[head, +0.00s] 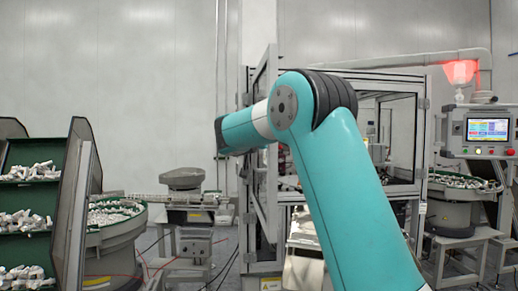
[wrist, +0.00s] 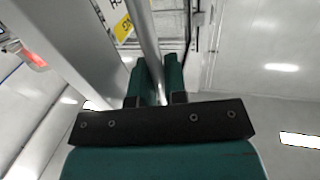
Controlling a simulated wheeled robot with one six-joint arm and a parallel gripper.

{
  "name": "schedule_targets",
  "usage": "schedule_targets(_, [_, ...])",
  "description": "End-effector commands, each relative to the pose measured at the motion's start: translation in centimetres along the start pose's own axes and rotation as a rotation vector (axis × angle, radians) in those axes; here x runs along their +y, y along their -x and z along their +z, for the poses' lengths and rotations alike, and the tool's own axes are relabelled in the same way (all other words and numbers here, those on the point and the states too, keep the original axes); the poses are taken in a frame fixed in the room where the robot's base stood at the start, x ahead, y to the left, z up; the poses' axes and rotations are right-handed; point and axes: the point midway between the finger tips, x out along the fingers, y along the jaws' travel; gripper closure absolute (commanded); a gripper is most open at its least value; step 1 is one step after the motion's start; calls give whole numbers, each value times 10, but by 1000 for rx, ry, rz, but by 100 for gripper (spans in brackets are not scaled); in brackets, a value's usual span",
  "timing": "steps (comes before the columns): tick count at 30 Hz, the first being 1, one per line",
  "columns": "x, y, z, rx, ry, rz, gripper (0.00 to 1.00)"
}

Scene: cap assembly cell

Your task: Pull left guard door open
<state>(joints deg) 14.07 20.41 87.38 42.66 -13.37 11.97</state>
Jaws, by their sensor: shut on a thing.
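The left guard door (head: 271,215) is an aluminium-framed panel on the front left of the machine enclosure. It stands angled out from the enclosure, so it looks partly open. My arm crosses in front of its middle and hides part of it. In the wrist view, my gripper (wrist: 159,78) has its two green fingers closed around a slim grey bar (wrist: 147,40), which looks like the door's handle. The exact contact is small and partly hidden by the fingers. My gripper's fingers do not show clearly in the head view.
The enclosure (head: 405,80) stands behind my arm. A control panel (head: 487,128) and a red-lit lamp (head: 459,72) are at the right. A green bowl feeder (head: 112,236) and a bin of white parts (head: 30,215) stand at the left. Cables lie on the floor between.

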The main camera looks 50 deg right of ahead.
Motion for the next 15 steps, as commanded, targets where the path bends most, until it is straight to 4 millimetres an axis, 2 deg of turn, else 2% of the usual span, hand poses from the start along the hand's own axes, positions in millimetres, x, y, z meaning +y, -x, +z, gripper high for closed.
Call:
schedule_targets(8, [0,1,-1,0,0,-2,100])
schedule_targets(9, [0,0,-1,0,0,-1,83])
schedule_targets(12, [0,0,-1,0,0,-1,63])
schedule_targets(15, [0,0,0,-1,0,0,63])
